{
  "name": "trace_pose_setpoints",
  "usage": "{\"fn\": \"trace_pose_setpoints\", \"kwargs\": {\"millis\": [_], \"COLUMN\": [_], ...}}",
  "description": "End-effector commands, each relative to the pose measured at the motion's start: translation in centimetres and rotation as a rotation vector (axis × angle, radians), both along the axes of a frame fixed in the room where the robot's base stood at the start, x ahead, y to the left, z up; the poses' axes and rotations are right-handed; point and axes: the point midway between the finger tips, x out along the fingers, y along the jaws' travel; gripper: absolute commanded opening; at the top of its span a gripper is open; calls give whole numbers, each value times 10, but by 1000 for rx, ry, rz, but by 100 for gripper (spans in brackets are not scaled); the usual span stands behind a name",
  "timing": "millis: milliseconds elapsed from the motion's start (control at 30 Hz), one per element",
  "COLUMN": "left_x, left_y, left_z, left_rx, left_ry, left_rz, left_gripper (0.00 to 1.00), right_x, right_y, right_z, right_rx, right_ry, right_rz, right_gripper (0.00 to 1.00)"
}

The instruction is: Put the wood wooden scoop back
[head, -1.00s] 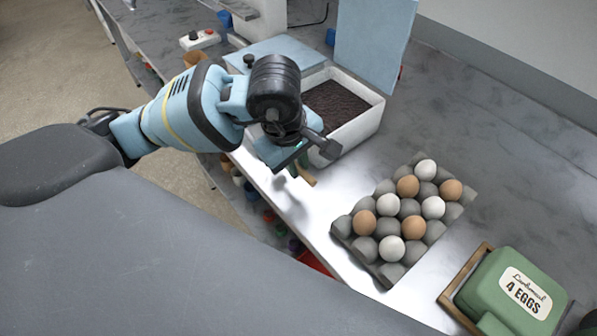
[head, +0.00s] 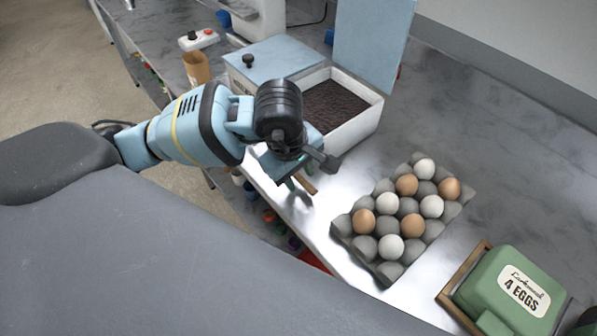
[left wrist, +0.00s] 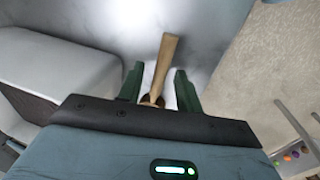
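The wooden scoop (left wrist: 165,62) is a pale brown tool whose handle points up and away in the left wrist view. Its darker lower end is partly hidden by my gripper body. A short part of the scoop (head: 307,185) shows in the head view, beside the fingers, over the bright counter strip. My left gripper (left wrist: 158,88) is open, with one green finger on each side of the scoop and a gap visible on both sides. In the head view my left gripper (head: 292,181) is low near the counter's front edge.
A white bin (head: 362,127) of dark granules stands just behind my left gripper, its blue lid panel raised. A grey egg tray (head: 348,228) with brown and white eggs is to the right. A green egg carton (head: 480,292) sits at the lower right. Counter behind the tray is clear.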

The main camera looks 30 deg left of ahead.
Motion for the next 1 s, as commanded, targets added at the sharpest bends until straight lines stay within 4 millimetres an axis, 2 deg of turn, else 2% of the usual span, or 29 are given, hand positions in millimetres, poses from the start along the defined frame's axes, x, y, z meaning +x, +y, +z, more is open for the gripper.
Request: {"fn": "trace_pose_setpoints", "kwargs": {"millis": [267, 367, 700, 900, 1000], "left_x": [0, -2, -15, -21, -23], "left_y": [0, 1, 5, 7, 7], "left_z": [8, 22, 88, 113, 119], "left_rx": [-1, 0, -2, -1, -1], "left_ry": [-3, -5, -7, -2, -2], "left_rz": [0, 0, 0, 1, 1], "left_gripper": [35, 35, 35, 35, 35], "right_x": [3, 3, 8, 9, 9], "right_y": [0, -1, -3, -3, -3], "right_z": [3, 4, 10, 12, 12], "right_rx": [-1, -3, -9, -8, -9], "right_ry": [-7, -10, -24, -27, -29], "right_rz": [1, 3, 10, 10, 9], "right_gripper": [36, 36, 36, 36, 36]}}
